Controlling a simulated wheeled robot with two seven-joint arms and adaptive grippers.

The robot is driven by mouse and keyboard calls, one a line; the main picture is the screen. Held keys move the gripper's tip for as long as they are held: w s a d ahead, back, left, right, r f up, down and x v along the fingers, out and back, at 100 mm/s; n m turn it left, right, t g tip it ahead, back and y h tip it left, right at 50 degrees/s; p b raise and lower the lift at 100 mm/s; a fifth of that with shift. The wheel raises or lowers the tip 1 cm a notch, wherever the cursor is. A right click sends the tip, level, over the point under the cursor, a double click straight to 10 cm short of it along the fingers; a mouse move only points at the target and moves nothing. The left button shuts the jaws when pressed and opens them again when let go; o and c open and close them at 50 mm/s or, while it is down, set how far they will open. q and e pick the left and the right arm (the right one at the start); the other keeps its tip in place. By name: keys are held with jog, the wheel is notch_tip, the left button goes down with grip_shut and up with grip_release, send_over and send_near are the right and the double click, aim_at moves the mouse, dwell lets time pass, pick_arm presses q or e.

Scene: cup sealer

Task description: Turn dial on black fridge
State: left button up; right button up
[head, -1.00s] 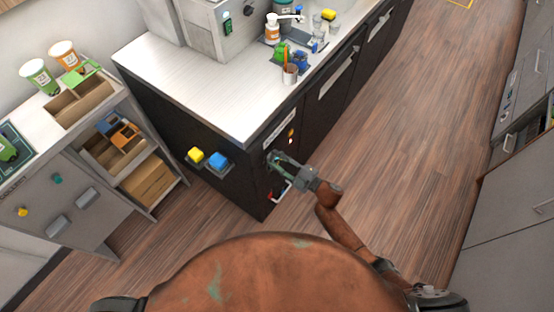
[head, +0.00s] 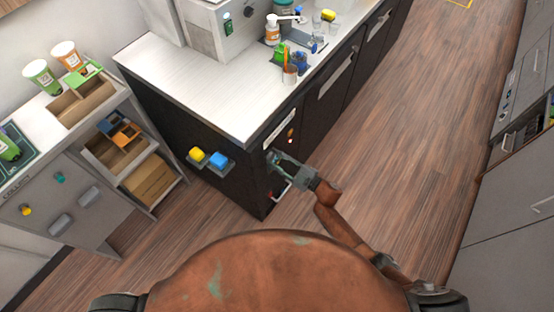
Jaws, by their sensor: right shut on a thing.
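The black fridge (head: 182,147) is the dark cabinet under the white counter, in the middle of the head view. My right gripper (head: 271,157) reaches in from the lower right to the fridge's right-hand front face. It is shut on the dial there, just below the pale panel strip. The dial itself is hidden behind the fingers, so its angle cannot be read. My left gripper is out of view.
A red-and-white handle (head: 282,192) sits just below my right gripper. A small orange light (head: 290,135) shows above it. A yellow block (head: 197,154) and a blue block (head: 217,159) stick out from the fridge's left side. Wooden floor (head: 400,150) is clear at right.

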jog(key=o, duration=1.2)
jog(key=shift+c, duration=0.2)
jog(key=v, duration=1.2)
jog(key=shift+f, duration=0.1)
